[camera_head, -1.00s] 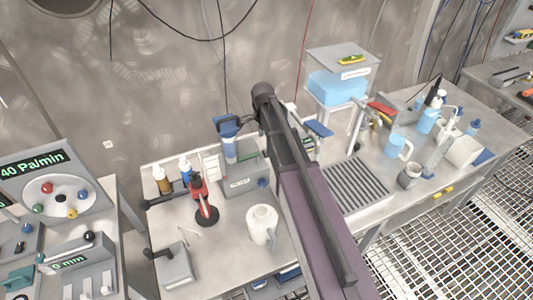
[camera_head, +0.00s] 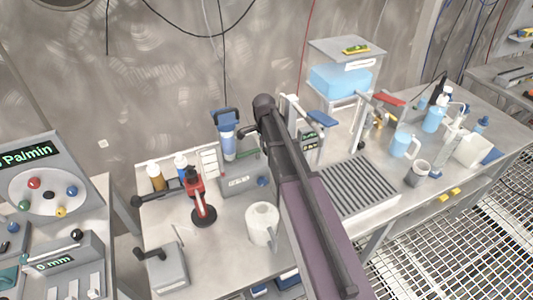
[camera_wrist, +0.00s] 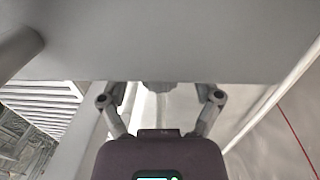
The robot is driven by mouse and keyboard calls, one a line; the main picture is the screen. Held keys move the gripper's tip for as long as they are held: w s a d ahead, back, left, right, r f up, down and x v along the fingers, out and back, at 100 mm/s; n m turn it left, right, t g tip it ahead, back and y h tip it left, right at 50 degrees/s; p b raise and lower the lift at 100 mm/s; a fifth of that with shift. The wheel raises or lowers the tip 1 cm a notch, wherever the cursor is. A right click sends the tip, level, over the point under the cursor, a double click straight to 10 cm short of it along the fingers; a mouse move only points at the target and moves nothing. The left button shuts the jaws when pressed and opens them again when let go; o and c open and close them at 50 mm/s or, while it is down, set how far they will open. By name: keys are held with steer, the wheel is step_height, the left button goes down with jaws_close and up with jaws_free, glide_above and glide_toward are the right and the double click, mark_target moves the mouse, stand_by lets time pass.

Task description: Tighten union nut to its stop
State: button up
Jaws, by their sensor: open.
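I cannot pick out the union nut for sure. In the wrist view a small grey faceted part (camera_wrist: 160,87) shows between my fingers, under the edge of a large grey body (camera_wrist: 160,45). It may be the nut. My gripper (camera_wrist: 160,92) is open, its two fingers spread to the left and right of that part. The fingertips are hidden behind the grey body, so I cannot tell if they touch anything. In the head view my own arm crosses the middle of the bench and hides the gripper.
The steel bench (camera_head: 225,268) carries a blue-topped filter housing (camera_head: 228,140), a red-and-black stand (camera_head: 200,200), a white jug (camera_head: 262,224), a slotted drain tray (camera_head: 355,187) and a blue-filled tank (camera_head: 340,82). A grey gauge panel (camera_head: 48,165) stands at left. Grated floor lies at lower right.

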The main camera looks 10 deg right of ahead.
steer(key=shift+f, duration=0.15)
jaws_close()
stand_by(0.4)
steer(key=shift+w+f+g+b, duration=0.2)
steer(key=shift+g+b, duration=0.25)
steer(key=shift+g, duration=0.45)
steer(key=shift+s+r+g+h, duration=0.15)
steer(key=shift+g+h, duration=0.15)
steer(key=shift+g, duration=0.4)
jaws_free()
